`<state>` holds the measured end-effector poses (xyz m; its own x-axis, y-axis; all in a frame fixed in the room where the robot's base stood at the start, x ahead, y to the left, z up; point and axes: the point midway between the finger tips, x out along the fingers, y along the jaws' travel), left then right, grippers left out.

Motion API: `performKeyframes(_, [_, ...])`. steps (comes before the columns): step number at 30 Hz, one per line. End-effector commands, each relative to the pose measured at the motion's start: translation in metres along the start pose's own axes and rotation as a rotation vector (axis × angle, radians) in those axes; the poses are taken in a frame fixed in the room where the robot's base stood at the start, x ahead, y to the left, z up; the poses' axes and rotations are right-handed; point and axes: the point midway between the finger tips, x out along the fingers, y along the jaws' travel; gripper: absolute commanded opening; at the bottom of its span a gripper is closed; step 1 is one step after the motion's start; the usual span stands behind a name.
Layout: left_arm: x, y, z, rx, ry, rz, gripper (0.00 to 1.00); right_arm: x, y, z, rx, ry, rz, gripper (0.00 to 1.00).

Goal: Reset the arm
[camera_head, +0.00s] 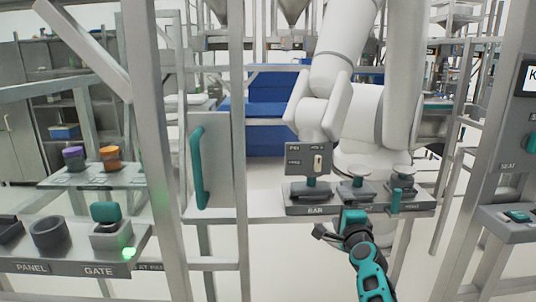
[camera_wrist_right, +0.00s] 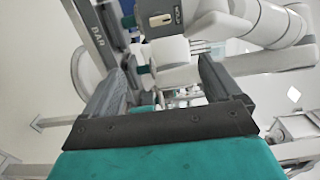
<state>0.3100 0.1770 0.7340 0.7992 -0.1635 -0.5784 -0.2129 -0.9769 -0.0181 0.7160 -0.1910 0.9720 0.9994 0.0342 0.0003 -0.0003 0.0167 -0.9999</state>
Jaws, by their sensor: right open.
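A large white robot arm (camera_head: 345,105) stands behind the frame, and its pale links fill the right of the wrist view (camera_wrist_right: 255,20). In front of it is a grey control shelf (camera_head: 420,207) with a label that seems to read "BAR". The shelf carries a small upright panel with a light switch (camera_head: 318,163) and several round, pale-topped knobs or buttons (camera_head: 357,171). My right gripper (camera_head: 335,230) is just below and in front of the shelf, apart from it as far as I can tell. Its two fingers are spread and empty in the wrist view (camera_wrist_right: 163,85). My left gripper is out of view.
A teal door handle (camera_head: 198,167) is on a grey panel left of the shelf. A left console (camera_head: 75,268) marked "PANEL" and "GATE" has knobs and a lit green lamp (camera_head: 129,253). Metal posts (camera_head: 155,150) stand between. A right console (camera_head: 510,215) has a teal button.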

Motion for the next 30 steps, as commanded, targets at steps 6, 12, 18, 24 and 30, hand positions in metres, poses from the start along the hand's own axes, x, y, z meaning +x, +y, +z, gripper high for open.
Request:
performKeyframes(6, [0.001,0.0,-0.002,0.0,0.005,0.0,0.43,-0.006,-0.006,-0.113,-0.168,0.114,0.003,0.92])
performKeyframes(12, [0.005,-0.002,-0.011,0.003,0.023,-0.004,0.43,-0.029,-0.035,-0.235,-0.357,0.241,0.008,0.92])
performKeyframes(18, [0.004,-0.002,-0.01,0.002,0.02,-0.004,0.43,-0.061,-0.08,-0.336,-0.528,0.355,0.012,0.92])
performKeyframes(24, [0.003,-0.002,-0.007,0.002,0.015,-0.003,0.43,-0.095,-0.128,-0.407,-0.665,0.448,0.015,0.92])
performKeyframes(30, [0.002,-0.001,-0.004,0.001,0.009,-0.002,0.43,-0.107,-0.059,-0.366,-0.927,0.326,0.144,0.92])
